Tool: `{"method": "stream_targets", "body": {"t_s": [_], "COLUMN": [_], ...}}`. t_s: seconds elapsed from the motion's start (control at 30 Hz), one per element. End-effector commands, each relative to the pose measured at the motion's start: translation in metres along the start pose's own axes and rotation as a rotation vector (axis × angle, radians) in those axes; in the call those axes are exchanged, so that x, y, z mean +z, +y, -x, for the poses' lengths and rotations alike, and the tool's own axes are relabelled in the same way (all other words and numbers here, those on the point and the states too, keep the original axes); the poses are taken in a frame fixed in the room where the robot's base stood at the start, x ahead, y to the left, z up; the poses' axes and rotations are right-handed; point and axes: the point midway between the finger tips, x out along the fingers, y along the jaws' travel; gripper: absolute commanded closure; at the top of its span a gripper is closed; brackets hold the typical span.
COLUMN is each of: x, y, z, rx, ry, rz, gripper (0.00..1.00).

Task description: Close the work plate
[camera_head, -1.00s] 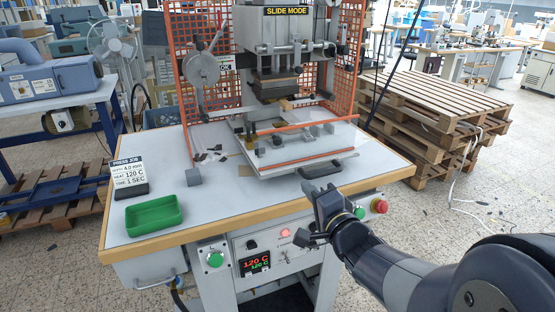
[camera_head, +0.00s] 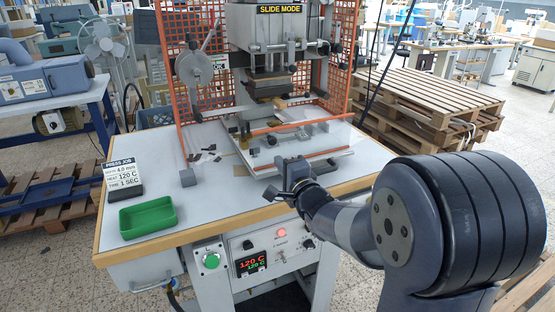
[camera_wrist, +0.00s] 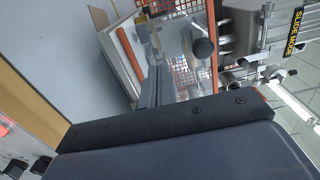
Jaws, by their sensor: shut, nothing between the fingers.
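The work plate (camera_head: 338,137) is a pale slide plate with orange rails and small grey blocks. It sits out on the table in front of the press head (camera_head: 270,80). My gripper (camera_head: 288,172) is shut and empty at the plate's front edge, covering the front handle in the head view, so I cannot tell whether they touch. In the wrist view the plate's edge and orange rail (camera_wrist: 130,52) show above the dark gripper body, which fills the lower part.
A green tray (camera_head: 148,218) and the press job sign (camera_head: 124,180) stand on the table's left. A grey cube (camera_head: 188,177) lies left of the plate. An orange mesh guard (camera_head: 340,60) flanks the press. A control panel (camera_head: 275,250) is below the table edge.

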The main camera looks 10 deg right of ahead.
Motion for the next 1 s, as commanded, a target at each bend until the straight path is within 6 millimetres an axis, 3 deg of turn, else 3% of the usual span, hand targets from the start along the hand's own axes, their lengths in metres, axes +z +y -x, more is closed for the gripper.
{"method": "stream_targets", "body": {"t_s": [0.2,0.7,1.0], "x": [0.000,0.000,0.000], "y": [0.000,0.000,-0.001], "z": [-0.020,-0.028,-0.080], "rx": [0.001,0.001,-0.001], "ry": [0.000,0.000,-0.001], "rz": [-0.001,0.000,0.000], "gripper": [1.00,1.00,1.00]}}
